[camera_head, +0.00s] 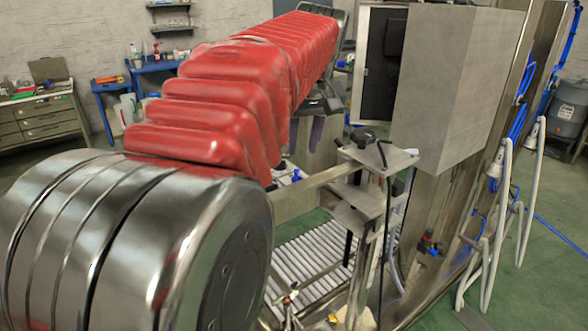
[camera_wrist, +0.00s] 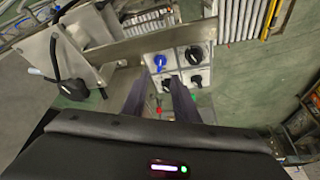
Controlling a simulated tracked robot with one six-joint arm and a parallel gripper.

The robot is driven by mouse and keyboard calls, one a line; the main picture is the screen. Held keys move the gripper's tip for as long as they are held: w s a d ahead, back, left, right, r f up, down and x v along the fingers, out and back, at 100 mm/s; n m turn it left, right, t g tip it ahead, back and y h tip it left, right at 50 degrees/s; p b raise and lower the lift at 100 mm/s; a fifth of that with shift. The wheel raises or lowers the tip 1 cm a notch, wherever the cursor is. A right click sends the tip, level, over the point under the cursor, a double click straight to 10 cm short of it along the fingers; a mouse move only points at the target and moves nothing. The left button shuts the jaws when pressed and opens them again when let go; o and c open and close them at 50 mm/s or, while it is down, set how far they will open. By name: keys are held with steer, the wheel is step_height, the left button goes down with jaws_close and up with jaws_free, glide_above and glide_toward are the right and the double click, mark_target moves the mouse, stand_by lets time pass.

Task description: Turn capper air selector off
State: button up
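In the wrist view a light control panel (camera_wrist: 205,68) carries a blue selector knob (camera_wrist: 160,61) and black selector knobs, one at upper right (camera_wrist: 194,55) and one at lower right (camera_wrist: 195,82). A further dark knob is partly covered near my right finger. I cannot read any labels, so I cannot tell which knob is the capper air selector. My gripper (camera_wrist: 159,78) is open, its two dark fingers apart over the panel with nothing seen between them. In the head view my gripper (camera_head: 311,130) hangs beyond my red-covered arm; the knobs are too hidden to tell there.
A metal stand with a black hand knob (camera_head: 364,137) is close to my gripper; its plate shows at left in the wrist view (camera_wrist: 50,60). A large grey cabinet (camera_head: 432,90) is on the right. A roller conveyor (camera_head: 315,265) runs below.

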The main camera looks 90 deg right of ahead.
mark_target(298, 173)
steer(key=x, duration=0.9)
steer(key=shift+f, duration=0.35)
steer(key=shift+c, duration=0.6)
jaws_close()
